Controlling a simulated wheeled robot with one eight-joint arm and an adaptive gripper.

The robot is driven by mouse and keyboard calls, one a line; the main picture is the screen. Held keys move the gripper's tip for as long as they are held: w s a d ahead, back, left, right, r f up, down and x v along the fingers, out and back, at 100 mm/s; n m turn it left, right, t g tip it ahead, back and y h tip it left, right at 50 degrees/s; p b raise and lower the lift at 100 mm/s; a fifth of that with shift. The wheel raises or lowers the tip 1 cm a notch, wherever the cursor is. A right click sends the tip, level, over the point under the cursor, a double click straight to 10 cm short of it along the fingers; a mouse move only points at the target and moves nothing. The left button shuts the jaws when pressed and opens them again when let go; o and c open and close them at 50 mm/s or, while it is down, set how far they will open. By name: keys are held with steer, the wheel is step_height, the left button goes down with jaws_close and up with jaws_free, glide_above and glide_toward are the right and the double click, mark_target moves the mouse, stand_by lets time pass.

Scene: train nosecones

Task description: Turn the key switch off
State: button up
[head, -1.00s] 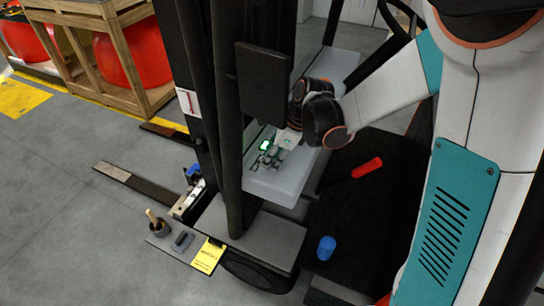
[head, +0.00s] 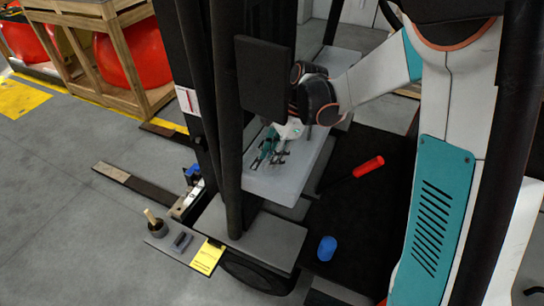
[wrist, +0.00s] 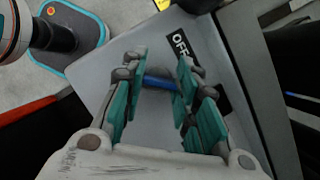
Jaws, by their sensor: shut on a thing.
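My gripper (wrist: 158,95) has its teal fingers closed around a small blue bar, which looks like the key of the key switch (wrist: 158,82), in the wrist view. The key lies between the fingertips, over a grey panel (wrist: 100,75). A black label reading "OFF" (wrist: 180,42) is on that panel, partly covered by the right finger.
A dark post (head: 225,130) and a black screen (head: 263,78) stand close left of my gripper. A red-handled tool (head: 368,166) and a blue cylinder (head: 327,248) rest on the dark floor to the right. A yellow card (head: 207,257) is at the front.

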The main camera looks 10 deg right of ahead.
steer(key=n, duration=0.2)
steer(key=n+g, duration=0.1)
steer(key=n, duration=0.1)
steer(key=shift+n+g+h+b, duration=0.3)
steer(key=shift+h, duration=0.1)
steer(key=shift+n+g+h, duration=0.4)
steer(key=shift+n+h, duration=0.2)
steer(key=shift+n, duration=1.2)
steer(key=o, duration=1.1)
steer(key=shift+c, duration=0.2)
